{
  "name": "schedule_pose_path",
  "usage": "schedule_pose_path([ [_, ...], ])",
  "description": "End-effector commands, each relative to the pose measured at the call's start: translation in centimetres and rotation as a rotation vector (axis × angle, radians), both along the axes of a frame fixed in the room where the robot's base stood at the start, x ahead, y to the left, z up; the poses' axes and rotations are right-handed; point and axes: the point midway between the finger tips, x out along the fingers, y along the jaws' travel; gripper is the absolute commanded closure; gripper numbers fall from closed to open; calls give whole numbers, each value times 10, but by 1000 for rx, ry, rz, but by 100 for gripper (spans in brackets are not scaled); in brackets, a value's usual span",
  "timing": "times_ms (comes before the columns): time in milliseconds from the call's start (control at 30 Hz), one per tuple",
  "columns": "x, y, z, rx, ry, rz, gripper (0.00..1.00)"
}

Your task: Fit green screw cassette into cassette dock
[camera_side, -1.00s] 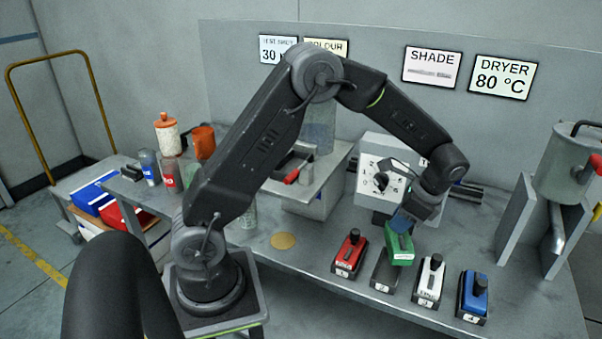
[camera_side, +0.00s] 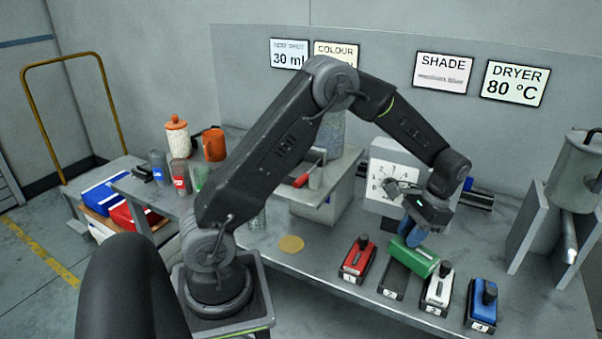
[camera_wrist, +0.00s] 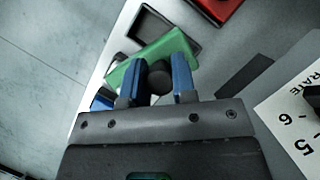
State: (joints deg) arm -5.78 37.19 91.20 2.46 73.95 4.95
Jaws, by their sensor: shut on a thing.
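The green screw cassette (camera_side: 415,257) is held above the row of docks, turned across them and tilted down to the right. My gripper (camera_side: 412,230) is shut on its dark knob (camera_wrist: 158,79); in the wrist view the two blue fingers stand on either side of that knob. The green body (camera_wrist: 172,50) lies beyond the fingers. The open cassette dock (camera_side: 391,284) is a dark empty tray between the red and white cassettes. It also shows in the wrist view (camera_wrist: 193,42), partly covered by the green cassette, which lies at an angle to it.
The red cassette (camera_side: 357,262) stands left of the empty dock. The white cassette (camera_side: 436,294), very near the green one in the picture, and the blue cassette (camera_side: 483,303) stand to the right. A dial machine (camera_side: 396,180) stands behind. Bench around the yellow disc (camera_side: 291,244) is clear.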

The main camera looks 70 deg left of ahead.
Motion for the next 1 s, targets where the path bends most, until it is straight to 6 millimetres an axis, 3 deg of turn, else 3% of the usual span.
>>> schedule_pose_path([
  [167, -1, 19, 20, 0, -13, -115, 100],
  [467, -26, 93, 94, 1, -22, -607, 100],
  [700, -59, 141, 144, 0, -20, -975, 100],
  [1000, -112, 188, 196, 2, -14, -1363, 100],
])
